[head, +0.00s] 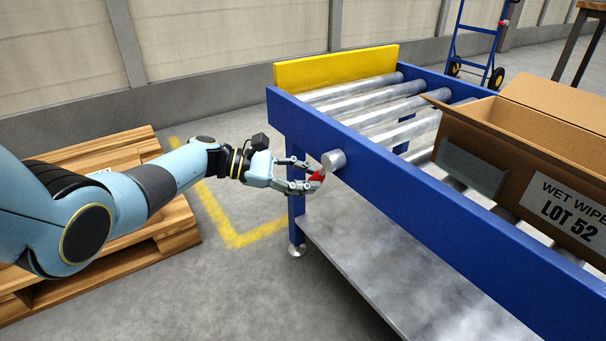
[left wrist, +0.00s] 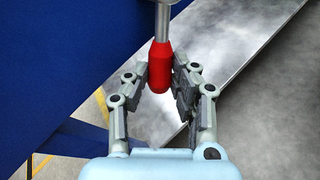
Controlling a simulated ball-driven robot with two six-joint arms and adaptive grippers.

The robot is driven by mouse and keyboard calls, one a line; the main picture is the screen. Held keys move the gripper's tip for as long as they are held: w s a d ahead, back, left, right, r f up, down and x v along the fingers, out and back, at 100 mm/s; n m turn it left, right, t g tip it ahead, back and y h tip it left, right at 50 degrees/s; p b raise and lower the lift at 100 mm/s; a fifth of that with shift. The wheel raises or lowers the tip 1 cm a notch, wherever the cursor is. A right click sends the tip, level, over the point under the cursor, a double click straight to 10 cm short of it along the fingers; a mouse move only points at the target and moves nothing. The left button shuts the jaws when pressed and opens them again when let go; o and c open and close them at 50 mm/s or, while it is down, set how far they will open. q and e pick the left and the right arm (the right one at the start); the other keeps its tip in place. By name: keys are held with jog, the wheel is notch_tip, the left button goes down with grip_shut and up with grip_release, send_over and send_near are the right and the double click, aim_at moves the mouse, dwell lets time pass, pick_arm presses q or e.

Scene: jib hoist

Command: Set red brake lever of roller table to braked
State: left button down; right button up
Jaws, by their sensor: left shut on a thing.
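The red brake lever grip (head: 317,176) sits by a round grey hub (head: 334,160) on the blue side rail of the roller table (head: 420,205). My left gripper (head: 304,178) is at the lever, its fingers on either side of the red grip. In the left wrist view the red grip (left wrist: 160,66) hangs on a metal rod between the fingers of my left gripper (left wrist: 160,85), which is shut on it. The fingers hide part of the grip in the head view. My right gripper is not in view.
An open cardboard box (head: 530,150) stands on the rollers (head: 385,105). A yellow end stop (head: 335,67) closes the table's far end. A grey lower shelf (head: 345,255) lies under the rail. A wooden pallet (head: 120,160) is at left, and a blue hand truck (head: 478,40) stands behind.

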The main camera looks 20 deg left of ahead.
pick_arm(q)
jog(key=shift+s+d+f+n+h+b, duration=0.5)
jog(key=shift+d+f+n+h+b, duration=0.1)
jog(key=shift+n, duration=0.2)
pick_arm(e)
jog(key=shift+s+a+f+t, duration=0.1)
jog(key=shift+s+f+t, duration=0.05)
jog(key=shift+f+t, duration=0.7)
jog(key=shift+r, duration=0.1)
pick_arm(q)
jog(key=c, duration=1.4)
grip_release()
jog(key=v, duration=1.2)
